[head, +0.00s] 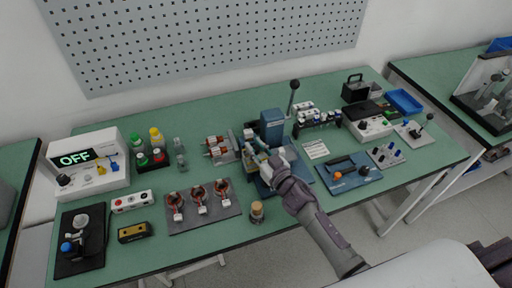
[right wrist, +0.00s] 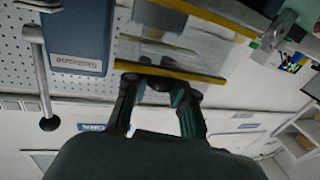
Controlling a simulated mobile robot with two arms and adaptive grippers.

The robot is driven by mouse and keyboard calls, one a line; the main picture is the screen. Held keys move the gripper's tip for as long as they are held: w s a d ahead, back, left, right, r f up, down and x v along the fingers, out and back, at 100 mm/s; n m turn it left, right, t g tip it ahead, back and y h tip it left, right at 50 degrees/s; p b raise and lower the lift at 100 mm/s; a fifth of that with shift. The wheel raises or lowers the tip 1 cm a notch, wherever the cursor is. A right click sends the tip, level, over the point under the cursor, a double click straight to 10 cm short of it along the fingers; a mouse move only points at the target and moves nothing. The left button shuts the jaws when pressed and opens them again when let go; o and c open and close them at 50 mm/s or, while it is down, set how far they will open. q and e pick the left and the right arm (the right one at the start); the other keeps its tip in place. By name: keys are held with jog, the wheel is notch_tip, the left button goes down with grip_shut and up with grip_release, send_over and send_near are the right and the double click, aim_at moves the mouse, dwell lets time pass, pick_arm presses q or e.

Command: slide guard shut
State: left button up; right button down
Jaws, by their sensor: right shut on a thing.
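The blue press (head: 271,124) stands on the green bench, with a black-knobbed lever at its side. It also shows as a blue housing with a label in the right wrist view (right wrist: 82,35). The guard, a see-through panel with yellow edge strips (right wrist: 172,72), is at the front of the press. My right gripper (head: 258,155) reaches the press front from the lower right. In the right wrist view its fingers (right wrist: 157,86) are closed at a dark knob by the lower yellow strip. The head view hides most of the guard behind my gripper. My left gripper is not in view.
Left of my right gripper is a dark mat (head: 203,223) with several copper-wound parts. A small cork-topped jar (head: 257,212) stands near the front edge. A blue panel with a black handle (head: 348,172) lies to the right. A white tester reading OFF (head: 88,164) stands far left.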

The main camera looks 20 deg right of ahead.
jog(key=d, duration=0.8)
jog(key=shift+w+d+p, duration=0.15)
jog(key=shift+d+p, duration=0.25)
jog(key=c, duration=1.2)
grip_release()
jog(key=shift+o, duration=1.3)
jog(key=shift+d, duration=0.15)
